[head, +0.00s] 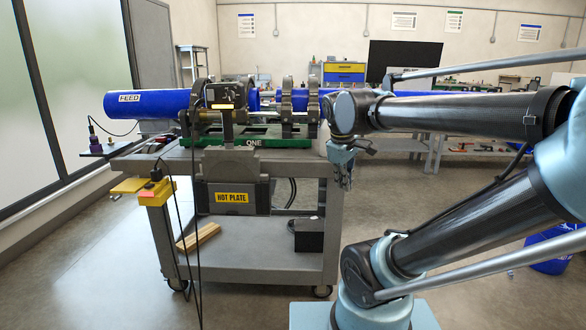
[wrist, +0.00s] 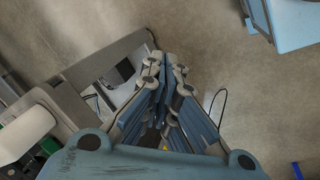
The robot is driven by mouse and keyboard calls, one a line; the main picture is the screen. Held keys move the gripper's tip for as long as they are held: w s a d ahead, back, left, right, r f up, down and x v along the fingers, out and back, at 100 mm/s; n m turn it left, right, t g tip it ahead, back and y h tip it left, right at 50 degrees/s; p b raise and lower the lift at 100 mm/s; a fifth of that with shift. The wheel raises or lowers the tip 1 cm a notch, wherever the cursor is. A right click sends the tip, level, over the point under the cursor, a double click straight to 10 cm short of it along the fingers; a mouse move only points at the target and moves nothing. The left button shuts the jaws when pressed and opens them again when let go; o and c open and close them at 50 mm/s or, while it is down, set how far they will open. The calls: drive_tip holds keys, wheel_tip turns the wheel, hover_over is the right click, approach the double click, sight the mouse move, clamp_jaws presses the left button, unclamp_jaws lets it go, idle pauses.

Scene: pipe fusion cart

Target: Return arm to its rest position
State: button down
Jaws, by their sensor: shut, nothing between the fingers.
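My gripper (head: 341,178) hangs pointing down at the right end of the grey cart (head: 240,262) in the head view. In the wrist view my gripper (wrist: 165,70) has its blue-grey fingers together, with nothing between them, above the floor and beside the cart's edge. My arm reaches in from the right of the head view, its dark links bent above my base. The arm's rest position is not marked in either view.
On the cart, a blue pipe (head: 150,103) marked FEED sits in the clamps of a green-based machine (head: 288,150). A HOT PLATE unit (head: 232,197) hangs at the cart's front. A black box (head: 309,236) and a wood block (head: 198,237) lie on the lower shelf.

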drive_tip(key=s+d+f+m+y, duration=0.1)
drive_tip(key=s+d+f+m, duration=0.2)
drive_tip(key=s+f+m, duration=0.6)
wheel_tip(320, 180, down, 5)
drive_tip(key=shift+s+d+f+g+y, duration=0.1)
drive_tip(key=shift+s+d+g+y, duration=0.25)
drive_tip(key=shift+s, duration=0.3)
drive_tip(key=shift+w+f, duration=0.2)
drive_tip(key=shift+w, duration=0.3)
